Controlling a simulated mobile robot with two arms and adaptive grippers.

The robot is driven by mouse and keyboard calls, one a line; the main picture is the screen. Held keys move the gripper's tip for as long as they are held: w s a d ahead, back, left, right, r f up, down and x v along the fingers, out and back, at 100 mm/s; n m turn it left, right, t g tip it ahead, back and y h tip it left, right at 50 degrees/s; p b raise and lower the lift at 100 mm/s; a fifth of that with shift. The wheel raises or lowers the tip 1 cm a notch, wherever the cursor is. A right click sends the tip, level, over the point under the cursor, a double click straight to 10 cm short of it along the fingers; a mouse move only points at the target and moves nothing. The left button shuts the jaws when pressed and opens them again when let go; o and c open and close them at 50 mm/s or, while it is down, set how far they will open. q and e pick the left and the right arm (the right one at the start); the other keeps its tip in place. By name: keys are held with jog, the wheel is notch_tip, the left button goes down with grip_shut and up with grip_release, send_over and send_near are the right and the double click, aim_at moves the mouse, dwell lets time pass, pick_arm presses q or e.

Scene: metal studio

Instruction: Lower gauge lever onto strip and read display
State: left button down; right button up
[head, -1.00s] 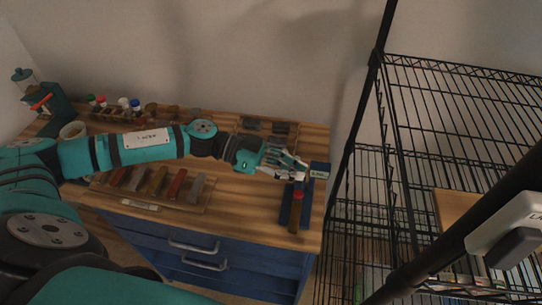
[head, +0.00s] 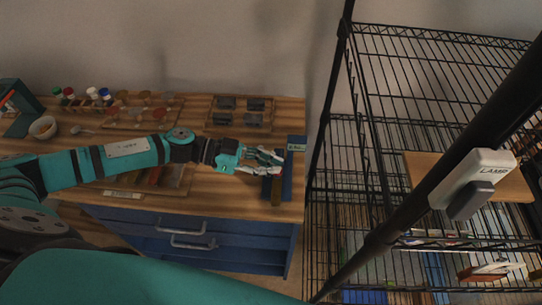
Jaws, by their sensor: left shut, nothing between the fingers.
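The blue gauge (head: 288,183) stands at the right end of the wooden bench top. Its small display (head: 297,147) is on the far end, too small to read. A brown strip (head: 276,192) lies at the gauge's near end. My left gripper (head: 279,163) reaches in from the left, shut and empty, over the gauge's left side. Its fingers hide much of the gauge's middle, including most of the lever; a bit of red shows beside the fingertips. I cannot tell whether they touch the lever. My right gripper is not in view.
A tray of coloured strips (head: 180,180) lies partly behind my left arm. A rack of dark blocks (head: 240,118) is at the back. Bottles (head: 92,93), a bowl (head: 43,127) and a spoon are at the left. Black wire shelving (head: 330,150) stands close on the right.

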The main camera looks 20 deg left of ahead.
pick_arm(q)
jog(key=shift+s+d+f, duration=0.1)
jog(key=shift+f, duration=0.05)
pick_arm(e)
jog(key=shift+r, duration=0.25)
pick_arm(q)
jog(key=s+a+r, duration=0.2)
jog(key=a+r, duration=0.4)
jog(key=a, duration=0.3)
jog(key=shift+s+r+p, duration=0.3)
jog(key=shift+s, duration=0.05)
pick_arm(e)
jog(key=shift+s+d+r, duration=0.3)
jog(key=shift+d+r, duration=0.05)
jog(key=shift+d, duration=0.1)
pick_arm(q)
jog(key=shift+a, duration=0.15)
